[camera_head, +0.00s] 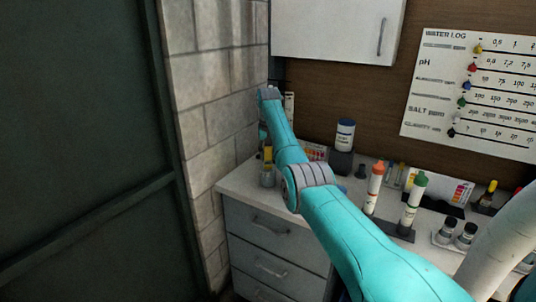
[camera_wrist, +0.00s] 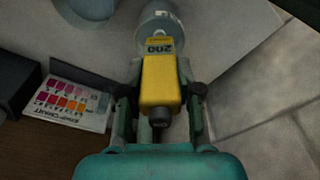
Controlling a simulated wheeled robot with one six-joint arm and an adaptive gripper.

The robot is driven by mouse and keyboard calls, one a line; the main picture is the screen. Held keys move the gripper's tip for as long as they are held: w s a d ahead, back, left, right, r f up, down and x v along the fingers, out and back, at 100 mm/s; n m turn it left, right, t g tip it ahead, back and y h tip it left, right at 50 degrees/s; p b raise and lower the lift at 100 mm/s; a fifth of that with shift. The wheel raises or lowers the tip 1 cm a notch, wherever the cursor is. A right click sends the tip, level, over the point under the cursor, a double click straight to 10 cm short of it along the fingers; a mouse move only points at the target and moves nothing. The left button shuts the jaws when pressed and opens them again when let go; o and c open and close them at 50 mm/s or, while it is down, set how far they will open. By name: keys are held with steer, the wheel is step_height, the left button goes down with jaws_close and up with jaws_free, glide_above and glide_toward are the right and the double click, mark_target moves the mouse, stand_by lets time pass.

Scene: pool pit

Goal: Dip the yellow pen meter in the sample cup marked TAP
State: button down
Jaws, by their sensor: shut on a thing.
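The yellow pen meter (camera_wrist: 160,82) is held between the fingers of my gripper (camera_wrist: 160,92) in the wrist view, with its small display reading 200. In the head view the meter (camera_head: 268,154) stands about upright at the counter's left end, below my gripper (camera_head: 266,140), which is partly hidden by my arm. A clear sample cup (camera_head: 267,177) is right under the meter. The cup's rim (camera_wrist: 158,22) also shows beyond the meter in the wrist view. I cannot read its label or tell whether the meter's tip is inside it.
A block wall (camera_head: 215,100) stands close on the left. A colour chart card (camera_wrist: 75,103) lies near my gripper. Orange-capped (camera_head: 375,187) and green-capped (camera_head: 412,203) bottles, dark-lidded jars (camera_head: 466,235) and a white tub (camera_head: 345,134) stand to the right. A cabinet (camera_head: 335,28) hangs above.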

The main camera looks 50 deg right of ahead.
steer(key=shift+f, duration=1.1)
steer(key=shift+r, duration=0.1)
stand_by(0.9)
steer(key=shift+r, duration=5.1)
steer(key=shift+a+f, duration=0.1)
